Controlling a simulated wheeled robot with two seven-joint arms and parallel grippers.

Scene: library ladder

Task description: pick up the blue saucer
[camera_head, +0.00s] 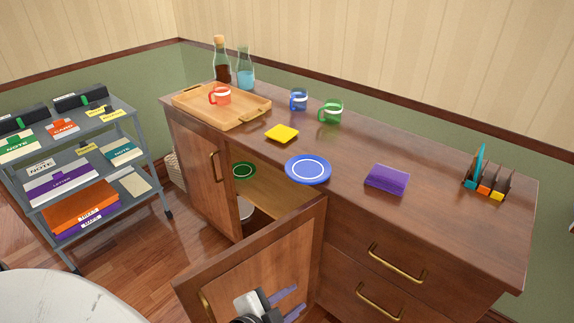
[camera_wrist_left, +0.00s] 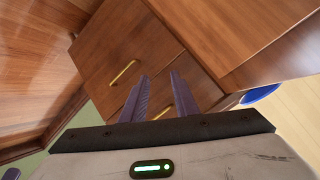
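The blue saucer (camera_head: 308,169), with a white ring, lies flat at the front edge of the wooden counter, and its near rim seems to reach past the edge. Part of its blue rim shows at the right of the left wrist view (camera_wrist_left: 261,93). My left gripper (camera_head: 297,298) is low in front of the open cabinet door, below the saucer and apart from it. In the left wrist view its two purple-grey fingers (camera_wrist_left: 159,74) stand apart with nothing between them. My right gripper is not in view.
The open cabinet door (camera_head: 255,265) juts out below the saucer. On the counter are a yellow napkin (camera_head: 282,133), purple cloth (camera_head: 387,179), blue mug (camera_head: 299,100), green mug (camera_head: 331,112) and tray (camera_head: 190,108). A green saucer (camera_head: 243,170) is inside the cabinet. A cart (camera_head: 147,160) stands left.

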